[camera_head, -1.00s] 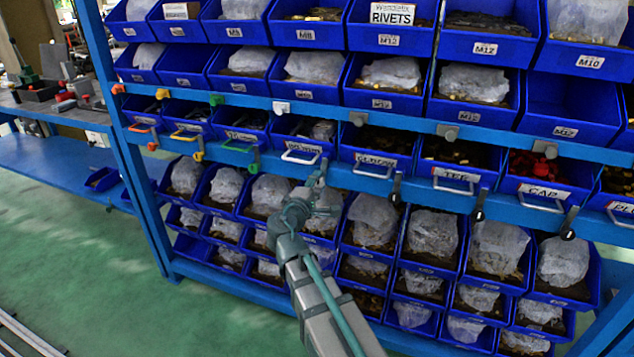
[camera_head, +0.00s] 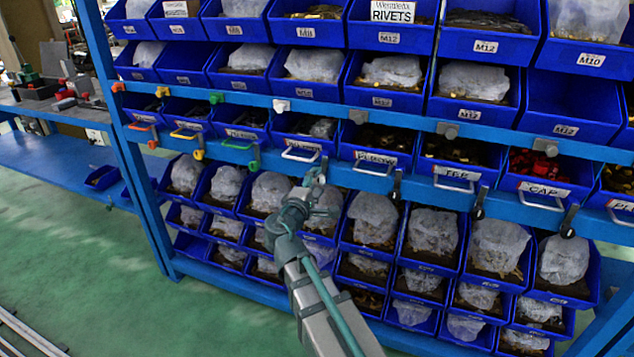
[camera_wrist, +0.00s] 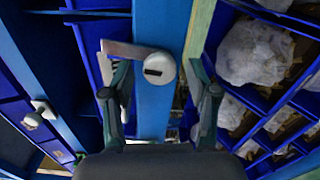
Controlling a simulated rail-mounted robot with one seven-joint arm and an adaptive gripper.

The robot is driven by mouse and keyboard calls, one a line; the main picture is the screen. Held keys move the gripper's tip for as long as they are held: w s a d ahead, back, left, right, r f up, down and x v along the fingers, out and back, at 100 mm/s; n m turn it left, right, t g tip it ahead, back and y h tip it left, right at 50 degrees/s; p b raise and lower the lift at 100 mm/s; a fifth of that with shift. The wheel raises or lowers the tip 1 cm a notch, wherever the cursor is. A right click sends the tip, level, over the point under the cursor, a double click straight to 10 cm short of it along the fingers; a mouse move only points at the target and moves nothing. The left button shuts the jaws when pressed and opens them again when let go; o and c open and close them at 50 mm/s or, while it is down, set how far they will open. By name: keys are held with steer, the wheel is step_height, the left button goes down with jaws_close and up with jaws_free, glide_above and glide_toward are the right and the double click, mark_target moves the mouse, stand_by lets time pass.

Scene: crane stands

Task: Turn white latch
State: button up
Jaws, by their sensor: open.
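The white latch (camera_wrist: 159,68) shows in the wrist view as a round knob with a dark slot, on a blue rail. Its flat pale arm (camera_wrist: 122,49) points left in the picture. My gripper (camera_wrist: 159,93) is open; one finger is left of the knob and the other right of it, and the left finger lies close to the latch arm. I cannot tell whether it touches. In the head view my gripper (camera_head: 314,178) is at the lower rail, below the bin with the white handle (camera_head: 300,152), and hides the latch there.
Another white knob (camera_head: 281,105) sits on the upper rail; a white knob (camera_wrist: 34,120) also shows at left in the wrist view. Green (camera_head: 254,160) and dark (camera_head: 397,186) latches flank my gripper. Bins with bagged parts (camera_head: 374,218) fill the rack below.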

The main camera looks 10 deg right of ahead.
steer(key=v, duration=0.6)
steer(key=shift+s, duration=0.2)
steer(key=shift+a, duration=0.1)
